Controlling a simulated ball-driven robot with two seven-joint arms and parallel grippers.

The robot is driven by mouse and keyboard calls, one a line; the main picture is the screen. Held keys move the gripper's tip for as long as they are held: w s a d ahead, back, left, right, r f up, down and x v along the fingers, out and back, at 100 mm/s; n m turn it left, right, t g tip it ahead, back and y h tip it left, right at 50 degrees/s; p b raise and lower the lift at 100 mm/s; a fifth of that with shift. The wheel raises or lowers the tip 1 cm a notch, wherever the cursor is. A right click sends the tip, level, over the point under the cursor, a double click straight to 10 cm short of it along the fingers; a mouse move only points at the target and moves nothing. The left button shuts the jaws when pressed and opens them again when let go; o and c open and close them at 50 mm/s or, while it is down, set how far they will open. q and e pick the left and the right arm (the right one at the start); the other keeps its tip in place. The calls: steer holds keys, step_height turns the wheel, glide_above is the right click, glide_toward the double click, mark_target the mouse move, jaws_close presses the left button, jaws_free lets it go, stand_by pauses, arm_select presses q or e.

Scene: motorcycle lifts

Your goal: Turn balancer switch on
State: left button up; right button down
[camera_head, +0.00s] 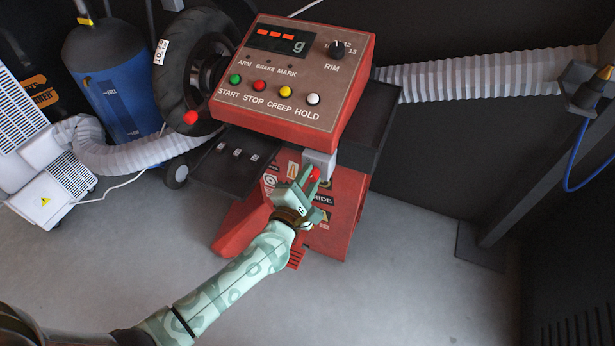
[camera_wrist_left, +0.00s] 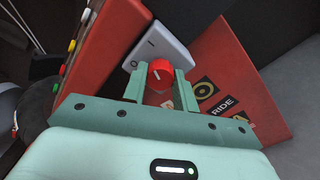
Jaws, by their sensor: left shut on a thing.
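The red balancer (camera_head: 285,80) stands in the middle of the head view, with a lit display reading dashes and a "g". Its switch is a red rotary knob (camera_wrist_left: 161,74) on a small grey box (camera_wrist_left: 155,47) below the panel; the knob also shows in the head view (camera_head: 315,174). My left gripper (camera_head: 306,178) reaches up from below, its fingers on either side of the red knob. In the left wrist view the fingers (camera_wrist_left: 161,84) are shut on the knob, whose white pointer line faces upper right. My right gripper is not in view.
A black tray (camera_head: 225,160) sticks out left of the balancer, and a tyre (camera_head: 180,75) is mounted beside it. A blue cylinder (camera_head: 110,80) and a white hose (camera_head: 140,155) are at left. A ribbed duct (camera_head: 480,78) and a post (camera_head: 540,150) are at right. The grey floor in front is clear.

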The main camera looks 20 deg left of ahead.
arm_select(q)
steer(key=shift+m, duration=0.6)
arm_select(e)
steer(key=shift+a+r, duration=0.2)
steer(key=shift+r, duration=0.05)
arm_select(q)
steer(key=shift+f+m+p, duration=0.1)
steer(key=shift+m+p, duration=0.2)
steer(key=shift+p, duration=0.05)
steer(key=o, duration=1)
steer(key=shift+c, duration=0.2)
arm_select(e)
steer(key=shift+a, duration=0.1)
arm_select(q)
steer(key=shift+s, duration=0.1)
steer(key=shift+s, duration=0.3)
steer(key=s+p, duration=0.4)
steer(key=s, duration=1.1)
steer(key=shift+s+a, duration=0.2)
steer(key=shift+s, duration=0.1)
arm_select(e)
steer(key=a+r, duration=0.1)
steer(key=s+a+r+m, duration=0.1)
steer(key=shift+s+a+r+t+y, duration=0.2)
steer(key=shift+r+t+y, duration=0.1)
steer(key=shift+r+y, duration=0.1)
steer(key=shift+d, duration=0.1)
